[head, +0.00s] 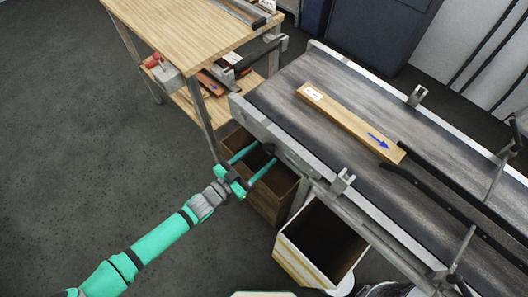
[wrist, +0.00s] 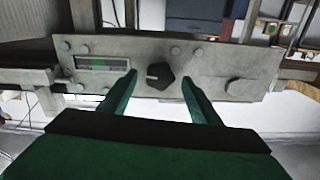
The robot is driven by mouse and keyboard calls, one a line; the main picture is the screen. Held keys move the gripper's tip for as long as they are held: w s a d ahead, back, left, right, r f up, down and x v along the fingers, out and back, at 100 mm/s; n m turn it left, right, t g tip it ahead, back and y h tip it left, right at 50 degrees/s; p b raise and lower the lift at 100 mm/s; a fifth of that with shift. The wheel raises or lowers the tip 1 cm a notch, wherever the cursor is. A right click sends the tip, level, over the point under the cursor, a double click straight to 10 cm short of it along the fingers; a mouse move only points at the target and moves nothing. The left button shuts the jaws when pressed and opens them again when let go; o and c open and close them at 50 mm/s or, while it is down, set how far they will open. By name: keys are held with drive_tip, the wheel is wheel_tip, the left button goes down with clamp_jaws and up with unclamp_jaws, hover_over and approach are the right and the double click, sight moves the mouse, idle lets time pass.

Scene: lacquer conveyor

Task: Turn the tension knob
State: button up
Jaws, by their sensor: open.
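A dark, many-sided knob (wrist: 160,76) sits on a grey metal plate (wrist: 212,58) in the wrist view. The plate also carries a small gauge strip with a green mark (wrist: 102,63) left of the knob and a grey hex-shaped part (wrist: 241,88) to its right. My gripper (head: 265,154) is open, reaching toward the near side of the conveyor frame in the head view. In the wrist view its green fingers stand left and right of the knob with gaps at both sides. I cannot tell whether the fingertips reach its depth. In the head view I cannot make out the knob clearly.
The conveyor (head: 275,90) carries a wooden plank (head: 350,120) with a blue arrow. A wooden bin (head: 270,209) and a yellow-striped white bin (head: 297,262) stand below its near edge. A wooden workbench (head: 185,28) stands at the back left. The floor at left is clear.

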drive_tip(key=shift+x, duration=0.9)
drive_tip(key=c, duration=1.1)
drive_tip(key=shift+o, duration=0.2)
drive_tip(key=shift+m, duration=1.4)
drive_tip(key=o, duration=1.1)
drive_tip(key=shift+c, duration=0.2)
